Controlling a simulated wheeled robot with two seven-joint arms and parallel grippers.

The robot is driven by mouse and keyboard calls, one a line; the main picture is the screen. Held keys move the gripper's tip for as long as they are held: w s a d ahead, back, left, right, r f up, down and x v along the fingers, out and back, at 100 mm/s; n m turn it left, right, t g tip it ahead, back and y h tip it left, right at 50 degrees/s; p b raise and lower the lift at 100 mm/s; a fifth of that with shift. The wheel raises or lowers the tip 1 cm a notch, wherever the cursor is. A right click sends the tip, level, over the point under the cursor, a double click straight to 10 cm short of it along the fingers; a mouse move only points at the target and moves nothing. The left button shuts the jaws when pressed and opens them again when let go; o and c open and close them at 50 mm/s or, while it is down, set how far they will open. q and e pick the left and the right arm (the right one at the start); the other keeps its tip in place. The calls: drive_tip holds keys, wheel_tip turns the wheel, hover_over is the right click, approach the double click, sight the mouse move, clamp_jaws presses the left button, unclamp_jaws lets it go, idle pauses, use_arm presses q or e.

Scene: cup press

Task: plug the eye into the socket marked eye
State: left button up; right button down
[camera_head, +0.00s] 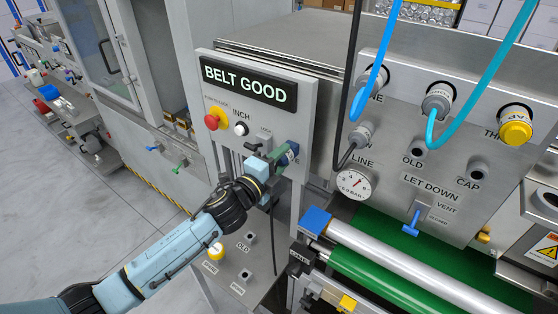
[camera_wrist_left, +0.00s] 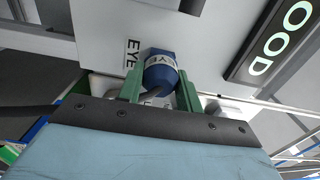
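The eye (camera_wrist_left: 160,72) is a blue plug with a white band lettered EYE and a dark cable, seen between the green fingers in the left wrist view. In the head view the blue eye (camera_head: 290,152) is at the right edge of the grey panel below the BELT GOOD display. My left gripper (camera_head: 279,157) is shut on it, with a finger on each side, also in the wrist view (camera_wrist_left: 159,92). The EYE marking (camera_wrist_left: 132,56) is on the panel beside the plug. The socket is hidden behind the plug, so I cannot tell how deep it sits. My right gripper is out of view.
The panel (camera_head: 226,140) carries a red-and-yellow stop button (camera_head: 214,121) and an INCH button (camera_head: 241,129) left of my gripper. A metal roller and green belt (camera_head: 380,265) lie at lower right. Hoses hang at the upper right.

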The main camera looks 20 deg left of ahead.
use_arm(q)
drive_tip(key=o, duration=0.5)
drive_tip(key=shift+o, duration=0.2)
drive_tip(key=shift+s, duration=0.1)
drive_tip(key=b+v, duration=0.1)
drive_tip(key=v, duration=1.2)
drive_tip(key=shift+b, duration=0.3)
